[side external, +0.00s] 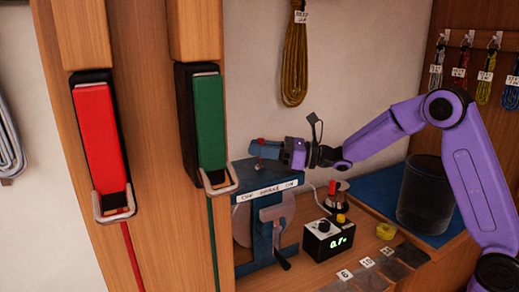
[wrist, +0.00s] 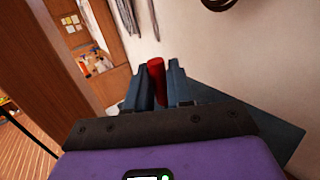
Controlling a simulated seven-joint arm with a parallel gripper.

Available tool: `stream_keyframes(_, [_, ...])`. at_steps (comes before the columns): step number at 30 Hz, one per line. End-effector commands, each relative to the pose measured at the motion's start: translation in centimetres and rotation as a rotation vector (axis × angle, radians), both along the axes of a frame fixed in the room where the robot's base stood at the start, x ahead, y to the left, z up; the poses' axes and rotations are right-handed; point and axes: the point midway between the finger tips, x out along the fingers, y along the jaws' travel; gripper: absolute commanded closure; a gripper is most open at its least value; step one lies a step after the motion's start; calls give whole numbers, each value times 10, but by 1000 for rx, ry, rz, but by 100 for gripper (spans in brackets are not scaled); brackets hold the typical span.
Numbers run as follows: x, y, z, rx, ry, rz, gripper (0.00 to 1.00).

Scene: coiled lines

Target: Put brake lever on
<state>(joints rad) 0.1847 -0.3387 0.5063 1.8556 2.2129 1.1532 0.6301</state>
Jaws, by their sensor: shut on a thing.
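A blue winch-like machine (side external: 252,186) with a white label stands on the wooden bench in the side external view. My gripper (side external: 262,149) is just above its top, reaching in from the right. In the wrist view my gripper's two blue-grey fingers (wrist: 157,88) are closed around a red handle (wrist: 156,75), which appears to be the grip of the brake lever. In the side view the fingers largely hide it; only a small reddish bit shows at the machine's top. The lever's angle cannot be told. A dark lever-like part (side external: 280,250) hangs at the machine's lower front.
A black box with a green display (side external: 328,239) and a red-topped part (side external: 337,197) stand right of the machine. A dark bin (side external: 425,195) rests on a blue mat. Red (side external: 100,130) and green (side external: 209,122) clamps on the wooden post stand at the left.

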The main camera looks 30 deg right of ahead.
Motion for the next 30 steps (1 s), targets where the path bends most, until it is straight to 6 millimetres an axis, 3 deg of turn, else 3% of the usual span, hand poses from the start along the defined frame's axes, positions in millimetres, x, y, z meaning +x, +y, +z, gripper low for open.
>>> stream_keyframes(9, [0, -1, 0, 15, -1, 0, 100])
stream_keyframes(10, [0, -1, 0, 15, -1, 0, 75])
stream_keyframes(12, [0, -1, 0, 15, -1, 0, 60])
stream_keyframes(23, [-2, -5, -1, 14, -1, -2, 60])
stream_keyframes(30, [-21, -35, -4, 15, 1, -6, 60])
